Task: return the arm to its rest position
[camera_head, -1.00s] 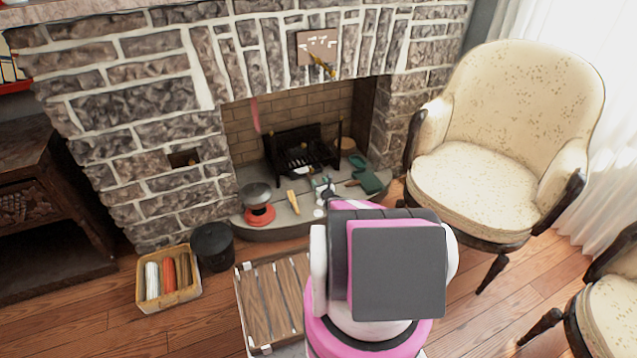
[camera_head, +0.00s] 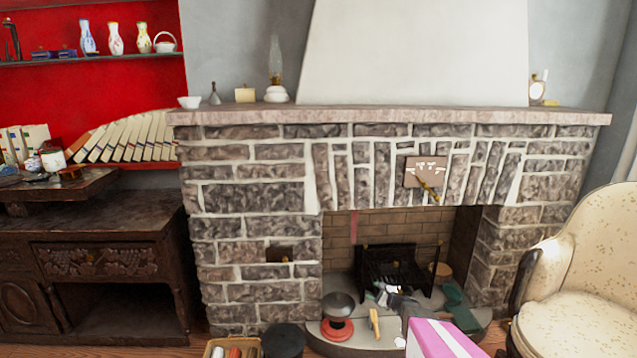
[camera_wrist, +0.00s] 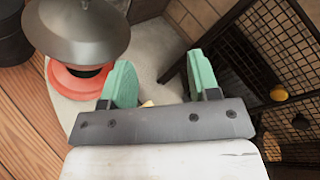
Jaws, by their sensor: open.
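My gripper (camera_wrist: 162,82) shows in the wrist view, with its two green fingers apart and no thing held between them. It is above the pale stone hearth (camera_wrist: 158,48). A grey domed object with a red base (camera_wrist: 78,30) stands close on the left, and the black mesh of the fire grate (camera_wrist: 265,60) is close on the right.
The stone fireplace (camera_head: 255,185) fills the middle. The armchair (camera_head: 580,270) stands at right, a dark carved cabinet (camera_head: 100,260) at left. A black bucket (camera_head: 283,341) and a basket (camera_head: 215,347) are at the bottom. A green object (camera_head: 458,308) lies on the hearth.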

